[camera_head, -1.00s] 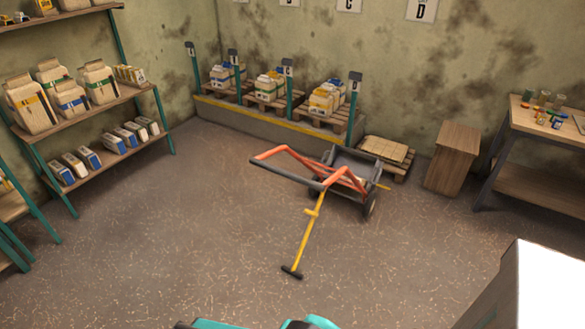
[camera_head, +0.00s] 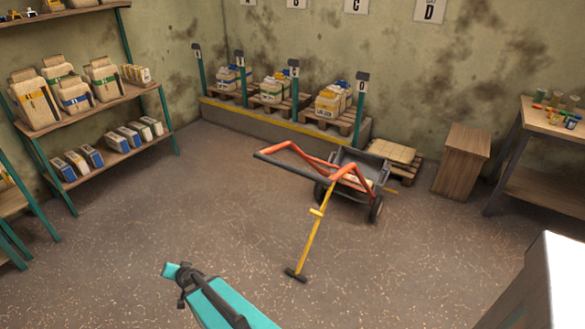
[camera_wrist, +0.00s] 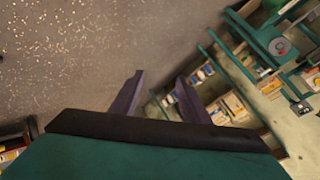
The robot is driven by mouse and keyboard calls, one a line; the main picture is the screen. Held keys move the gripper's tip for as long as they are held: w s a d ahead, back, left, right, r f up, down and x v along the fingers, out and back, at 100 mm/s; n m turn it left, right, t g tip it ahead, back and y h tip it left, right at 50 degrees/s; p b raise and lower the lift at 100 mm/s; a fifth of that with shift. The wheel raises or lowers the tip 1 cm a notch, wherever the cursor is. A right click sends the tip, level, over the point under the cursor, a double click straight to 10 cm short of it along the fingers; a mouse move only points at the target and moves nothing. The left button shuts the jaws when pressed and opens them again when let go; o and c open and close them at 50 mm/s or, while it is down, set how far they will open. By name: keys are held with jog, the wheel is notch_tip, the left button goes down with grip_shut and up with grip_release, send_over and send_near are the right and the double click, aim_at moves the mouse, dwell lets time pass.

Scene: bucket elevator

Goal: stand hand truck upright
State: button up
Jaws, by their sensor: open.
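The hand truck (camera_head: 345,172) is in the head view, right of centre. It has an orange-red frame, a dark handle bar (camera_head: 285,166) at its left end, and dark wheels (camera_head: 376,208). It is tilted far over, with the handle raised off the floor and pointing left. A yellow rod with a dark crosspiece (camera_head: 313,235) slants from near the frame down to the floor; whether it is joined to the truck I cannot tell. My gripper (camera_wrist: 159,76) shows in the wrist view with two dark fingers apart and nothing between them. The hand truck is not recognisable there.
Behind the truck are a low platform with loaded pallets (camera_head: 335,118), a flat pallet (camera_head: 392,152) and a wooden cabinet (camera_head: 461,160). A shelf rack (camera_head: 100,115) stands left and a workbench (camera_head: 545,120) right. The floor (camera_head: 200,215) left of the truck is clear.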

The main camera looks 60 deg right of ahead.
jog(key=s+d+r+m+h+b, duration=0.1)
jog(key=d+r+m+h, duration=0.3)
jog(key=d, duration=0.4)
jog(key=d+r+m+h+b, duration=0.25)
jog(key=d+r, duration=0.25)
jog(key=d, duration=0.3)
jog(key=s+d+r+m+h+b, duration=0.1)
jog(key=d+r+m+h, duration=0.35)
jog(key=d, duration=0.35)
jog(key=s+d+r+m+g+h+b, duration=0.1)
jog(key=s+d+r+m+g+h, duration=0.2)
jog(key=s+d+r+m+g, duration=0.1)
jog(key=s+d+r+m+g+h+b, duration=0.2)
jog(key=s+d+m+g, duration=0.4)
jog(key=s+d, duration=0.5)
notch_tip(320, 180, up, 3)
jog(key=s+m+h, duration=0.1)
jog(key=s+m, duration=0.1)
jog(key=shift+s+m+g, duration=0.3)
jog(key=shift+m, duration=0.1)
jog(key=shift+d+f, duration=0.1)
jog(key=shift+d, duration=0.05)
jog(key=d+r, duration=0.2)
jog(key=d, duration=1.1)
jog(key=shift+d+p, duration=0.3)
jog(key=shift+p, duration=0.15)
grip_shut()
